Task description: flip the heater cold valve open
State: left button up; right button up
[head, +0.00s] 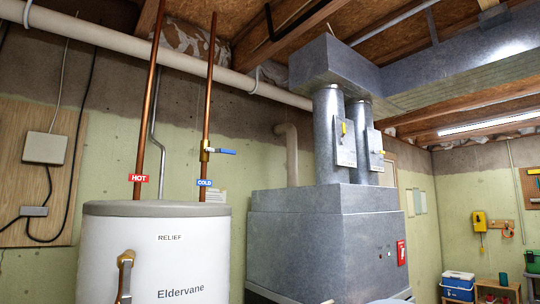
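The heater cold valve (206,151) is a brass body on the right copper pipe, above a blue COLD tag (204,183). Its blue lever (222,151) points right, about level and crosswise to the upright pipe. The white water heater (155,255) stands below, lettered RELIEF and Eldervane. A red HOT tag (138,178) is on the left copper pipe (150,100). Neither of my grippers shows in the head view.
A grey metal furnace (325,240) with two round ducts (327,135) stands right of the heater. A brass relief valve (125,270) is on the heater's front. A white pipe (150,52) crosses overhead. Coolers and a wooden shelf (497,290) are at the far right.

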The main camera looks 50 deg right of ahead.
aim_at(227, 151)
jog(key=z, duration=1.25)
jog(key=k, duration=0.65)
jog(key=z, duration=0.5)
jog(key=i, duration=1.4)
jog(key=u, duration=0.65)
